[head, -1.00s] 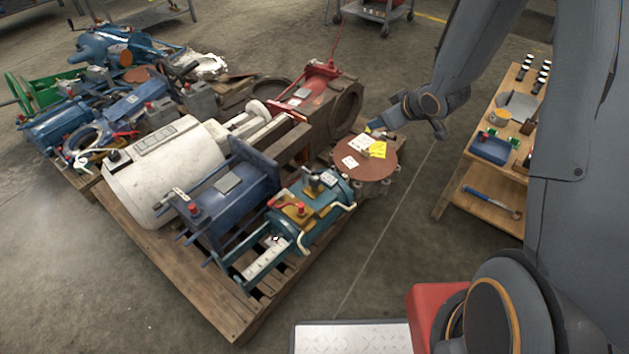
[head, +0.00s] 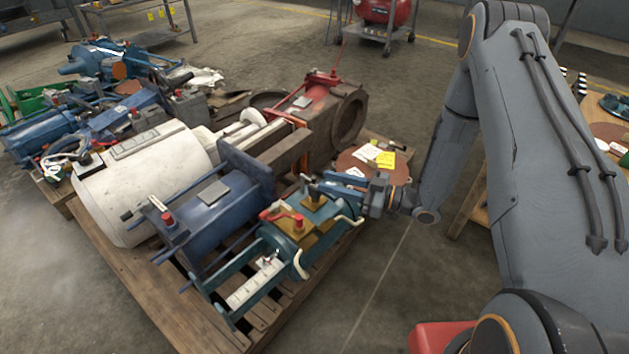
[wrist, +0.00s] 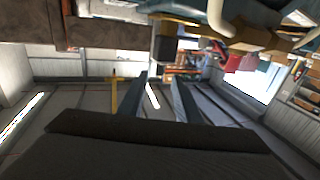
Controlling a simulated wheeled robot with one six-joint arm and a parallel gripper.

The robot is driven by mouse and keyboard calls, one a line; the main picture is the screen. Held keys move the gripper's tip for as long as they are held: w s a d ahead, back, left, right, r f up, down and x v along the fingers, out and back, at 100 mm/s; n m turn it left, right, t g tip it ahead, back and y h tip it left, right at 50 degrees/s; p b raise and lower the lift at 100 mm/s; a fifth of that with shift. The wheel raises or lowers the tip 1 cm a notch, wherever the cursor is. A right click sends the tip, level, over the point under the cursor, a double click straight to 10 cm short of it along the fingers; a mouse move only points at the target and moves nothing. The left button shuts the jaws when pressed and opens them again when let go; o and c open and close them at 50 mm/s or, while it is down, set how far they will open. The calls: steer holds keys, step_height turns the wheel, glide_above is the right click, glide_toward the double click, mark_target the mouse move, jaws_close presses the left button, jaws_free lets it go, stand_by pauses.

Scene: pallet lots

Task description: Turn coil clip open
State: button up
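A teal cylindrical machine (head: 327,222) lies on the near pallet, with a brass-coloured plate (head: 312,228) on top. The plate carries a red lever (head: 270,213) and a red knob (head: 298,220). I cannot tell for certain which small part is the coil clip. My gripper (head: 312,188) is just above the far side of the plate, pointing left, beside a dark upright post. In the wrist view its two fingers (wrist: 159,82) stand apart with nothing between them. Part of the teal machine and a pale curved handle (wrist: 216,18) show at that view's top edge.
A blue motor (head: 222,203) and a large white cylinder (head: 140,190) lie left of the teal machine. A rusty disc (head: 400,172) with yellow and white tags is behind my gripper. The wooden pallet (head: 140,275) has bare boards at front; open floor lies right.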

mark_target(314, 177)
steer(key=shift+b+x, duration=0.55)
steer(key=shift+x, duration=2.1)
jaws_close()
